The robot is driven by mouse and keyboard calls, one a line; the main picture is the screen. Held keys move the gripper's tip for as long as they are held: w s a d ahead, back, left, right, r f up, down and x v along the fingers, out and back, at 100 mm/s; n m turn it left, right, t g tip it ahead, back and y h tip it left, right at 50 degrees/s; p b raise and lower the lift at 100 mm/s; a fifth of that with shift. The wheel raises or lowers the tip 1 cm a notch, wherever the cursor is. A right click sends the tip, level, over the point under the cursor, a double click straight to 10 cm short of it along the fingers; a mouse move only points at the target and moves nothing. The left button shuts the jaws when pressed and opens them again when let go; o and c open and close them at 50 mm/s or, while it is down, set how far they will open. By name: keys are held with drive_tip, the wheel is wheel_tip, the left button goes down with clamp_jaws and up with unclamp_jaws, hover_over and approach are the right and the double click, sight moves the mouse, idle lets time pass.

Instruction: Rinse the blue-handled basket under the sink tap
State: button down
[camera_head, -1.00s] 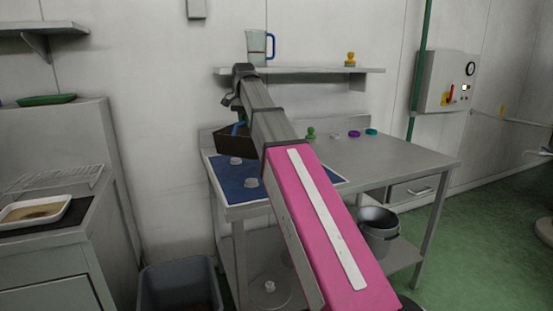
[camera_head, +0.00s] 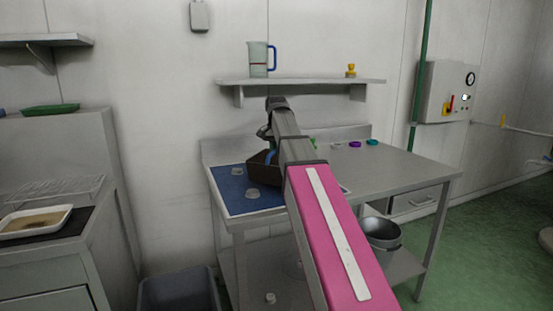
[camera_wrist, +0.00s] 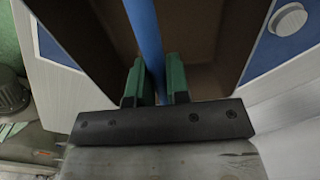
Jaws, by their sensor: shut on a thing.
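The blue-handled basket is a dark brown, open-topped box (camera_head: 260,168) above the blue mat on the steel table, partly hidden behind my arm in the head view. In the wrist view its brown walls (camera_wrist: 205,30) surround an empty-looking inside. Its blue handle (camera_wrist: 146,35) runs between the green fingers of my gripper (camera_wrist: 155,82). My gripper is shut on this handle. In the head view the fingers are hard to make out beside the arm's end. No sink or tap can be made out in these frames.
The steel table (camera_head: 395,172) has a blue mat (camera_head: 230,195) with white round pieces on it. A wall shelf (camera_head: 310,84) above bears a jug (camera_head: 259,58) and a yellow stamp-like object (camera_head: 351,70).

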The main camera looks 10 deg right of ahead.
drive_tip(key=shift+f, duration=1.5)
drive_tip(key=c, duration=1.1)
unclamp_jaws()
drive_tip(key=shift+f, duration=0.15)
wheel_tip(320, 180, up, 12)
drive_tip(key=shift+r, duration=0.2)
